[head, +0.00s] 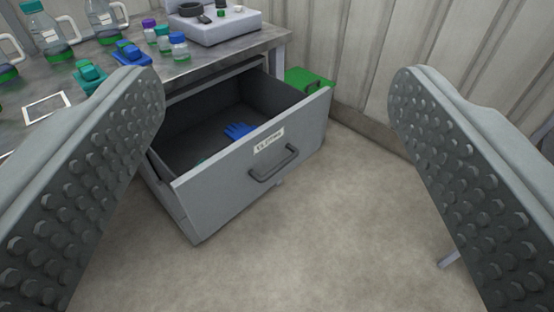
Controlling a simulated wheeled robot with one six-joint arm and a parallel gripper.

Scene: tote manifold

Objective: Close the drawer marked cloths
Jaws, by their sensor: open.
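The grey drawer (225,182) stands pulled well out from under the workbench, left of the picture's middle. A white label (269,141) on its front appears to read "cloths", and a dark bar handle (274,166) sits below it. A blue glove (239,131) lies inside the drawer. A small green thing shows at the inner front wall, mostly hidden. My gripper (278,95) is open and empty. Its two studded fingers frame the view left and right, with the drawer ahead between them. Neither finger visibly touches the drawer.
The metal workbench (195,68) holds bottles, small jars (179,46), blue and green clamp-like items (131,53) and a pale block (222,26) with parts on it. A green box (302,78) stands behind the drawer by the corrugated wall. The floor (330,230) in front is clear.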

